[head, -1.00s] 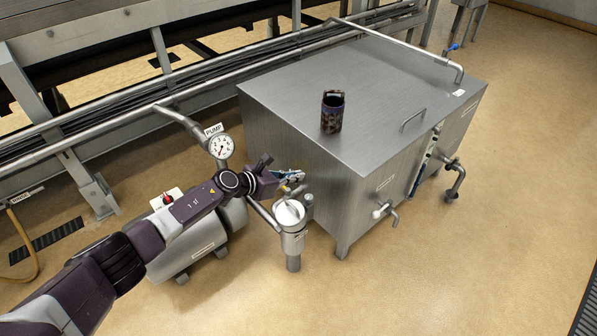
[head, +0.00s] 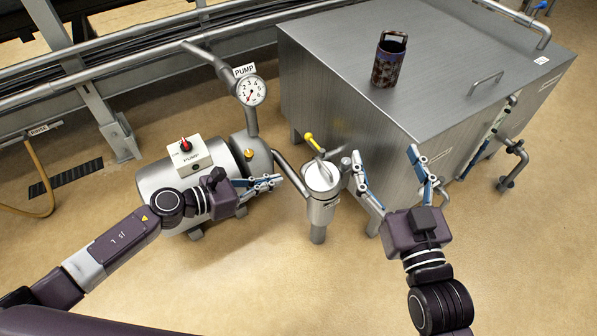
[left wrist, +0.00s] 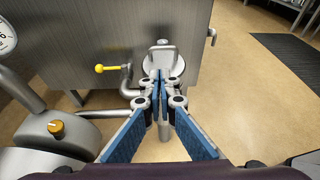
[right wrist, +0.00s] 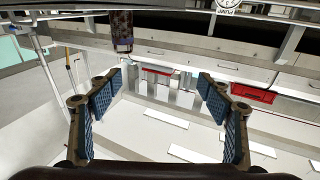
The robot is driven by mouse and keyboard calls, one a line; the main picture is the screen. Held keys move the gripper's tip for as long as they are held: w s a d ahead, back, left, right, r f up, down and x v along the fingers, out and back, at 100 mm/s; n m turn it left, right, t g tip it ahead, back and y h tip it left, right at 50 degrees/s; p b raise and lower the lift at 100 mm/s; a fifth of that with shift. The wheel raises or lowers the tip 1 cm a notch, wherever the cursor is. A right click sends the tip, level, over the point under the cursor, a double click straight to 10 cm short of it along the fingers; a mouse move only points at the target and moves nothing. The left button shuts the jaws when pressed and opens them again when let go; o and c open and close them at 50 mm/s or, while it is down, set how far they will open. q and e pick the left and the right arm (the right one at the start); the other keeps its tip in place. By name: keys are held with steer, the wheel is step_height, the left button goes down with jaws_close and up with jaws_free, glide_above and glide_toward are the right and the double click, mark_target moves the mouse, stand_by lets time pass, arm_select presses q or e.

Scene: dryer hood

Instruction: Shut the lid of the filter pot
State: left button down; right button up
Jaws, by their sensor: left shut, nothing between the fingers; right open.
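The filter pot (head: 321,212) is an upright steel cylinder in front of the tank, with a pale round top. In the left wrist view, a round pale disc with a small handle (left wrist: 161,46) shows at the pot, partly behind my fingers. I cannot tell how far open the lid is. My left gripper (head: 279,182) is shut and empty, just left of the pot; its fingertips meet in the left wrist view (left wrist: 161,80). My right gripper (head: 384,153) is open and empty, right of the pot; its spread fingers also show in the right wrist view (right wrist: 160,82).
A large steel tank (head: 350,90) stands behind, with a dark patterned canister (head: 388,62) on top. The pump (head: 165,195) and gauge (head: 251,91) are at left. A yellow-handled valve (head: 313,142) is close behind the pot. The floor in front is clear.

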arm_select(q)
steer(key=s, duration=0.1)
steer(key=b, duration=0.2)
glide_toward(318, 178)
steer(key=w+d, duration=0.1)
steer(key=w+d+r, duration=0.1)
steer(key=d, duration=0.1)
steer(key=w+d, duration=0.1)
steer(key=d, duration=0.1)
steer(key=shift+w+r, duration=0.3)
steer(key=shift+w, duration=0.05)
steer(key=shift+w+d, duration=0.4)
steer(key=shift+d, duration=0.15)
arm_select(e)
steer(key=s+r+t+y, duration=0.2)
steer(key=r+t, duration=0.3)
steer(key=r, duration=0.6)
steer(key=shift+s+a+r, duration=0.3)
steer(key=shift+s, duration=0.35)
arm_select(q)
steer(key=shift+b+x, duration=0.3)
steer(key=shift+x, duration=0.85)
arm_select(e)
steer(key=s+r+t, duration=0.2)
steer(key=s+r, duration=0.1)
steer(key=shift+d+r+y, duration=0.2)
steer(key=shift+r+y, duration=0.05)
steer(key=shift+y, duration=0.15)
